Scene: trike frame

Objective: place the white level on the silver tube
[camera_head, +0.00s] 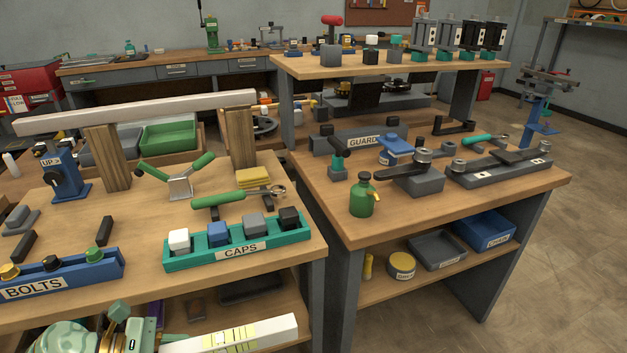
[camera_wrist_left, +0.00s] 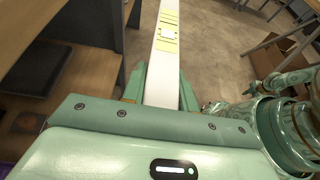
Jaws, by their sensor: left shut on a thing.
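The white level (camera_head: 255,335) is a long white bar with yellow markings at the bottom of the head view. My left gripper (camera_head: 158,338) is shut on it, low in front of the left bench. The level (camera_wrist_left: 166,45) also runs away between the fingers of my left gripper (camera_wrist_left: 160,88) in the left wrist view. The silver tube (camera_head: 140,110) is a long pale bar lying level across two upright wooden blocks on the left bench. It is well above and behind the level, apart from it.
The left bench (camera_head: 140,222) carries a blue BOLTS rack (camera_head: 65,280), a green CAPS rack (camera_head: 240,250), a green-handled tool (camera_head: 240,196) and a blue UP stand (camera_head: 63,180). Under its top is a shelf with a dark tray (camera_head: 252,290). The right bench (camera_head: 440,215) holds tools and fixtures.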

